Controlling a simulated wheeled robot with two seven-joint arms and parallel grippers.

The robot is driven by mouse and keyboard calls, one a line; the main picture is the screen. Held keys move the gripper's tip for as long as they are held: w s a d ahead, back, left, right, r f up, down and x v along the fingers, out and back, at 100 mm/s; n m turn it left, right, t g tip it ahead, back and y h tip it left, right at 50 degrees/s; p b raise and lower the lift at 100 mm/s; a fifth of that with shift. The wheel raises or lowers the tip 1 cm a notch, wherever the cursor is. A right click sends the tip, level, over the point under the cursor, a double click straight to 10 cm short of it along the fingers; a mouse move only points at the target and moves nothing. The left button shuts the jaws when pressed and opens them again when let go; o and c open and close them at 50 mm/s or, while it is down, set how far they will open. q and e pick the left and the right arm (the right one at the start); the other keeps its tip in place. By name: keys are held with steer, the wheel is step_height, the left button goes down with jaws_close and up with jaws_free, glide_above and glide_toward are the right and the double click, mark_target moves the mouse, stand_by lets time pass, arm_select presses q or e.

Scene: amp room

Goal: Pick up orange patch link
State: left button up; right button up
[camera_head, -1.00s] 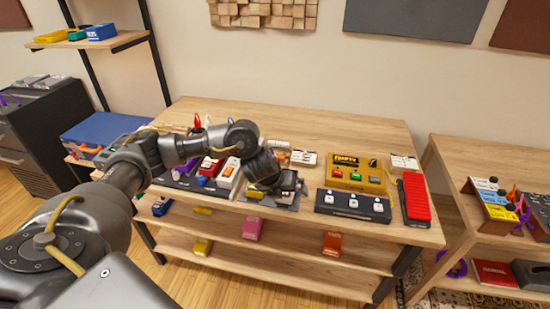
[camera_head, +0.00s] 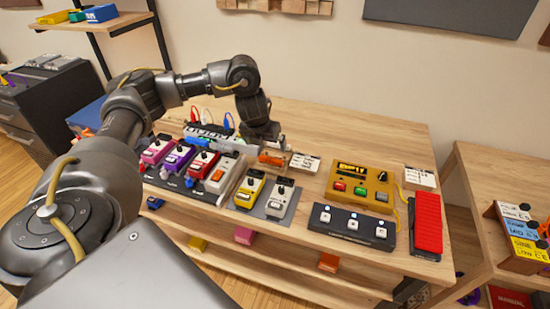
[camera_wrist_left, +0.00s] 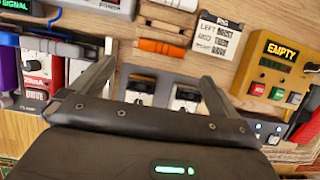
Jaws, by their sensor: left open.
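The orange patch link (camera_head: 271,159) lies on the wooden table toward the back, left of a small white card. In the left wrist view, an orange link (camera_wrist_left: 160,47) lies across a small wooden holder, ahead of the fingertips and roughly centred between them. My left gripper (camera_head: 262,140) is above and just behind it in the head view, pointing down, partly covering the area. In the left wrist view the fingers of my left gripper (camera_wrist_left: 157,70) are spread wide with nothing between them. My right gripper is not in view.
Yellow (camera_head: 249,189) and white (camera_head: 282,198) pedals stand in front of the link. A pedal row (camera_head: 185,165) is at left, a large yellow pedal (camera_head: 360,183) at right. A lettered card (camera_head: 304,162) stands close beside the link. Bare table lies behind.

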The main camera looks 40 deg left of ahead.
mark_target(270, 159)
arm_select(q)
steer(key=x, duration=0.5)
steer(key=shift+w+d+f+b, duration=0.15)
steer(key=shift+d+b, duration=0.15)
steer(key=shift+f, duration=0.3)
steer(key=p+x, duration=0.1)
steer(key=x, duration=0.3)
steer(key=shift+a+f, duration=0.15)
steer(key=shift+f, duration=0.2)
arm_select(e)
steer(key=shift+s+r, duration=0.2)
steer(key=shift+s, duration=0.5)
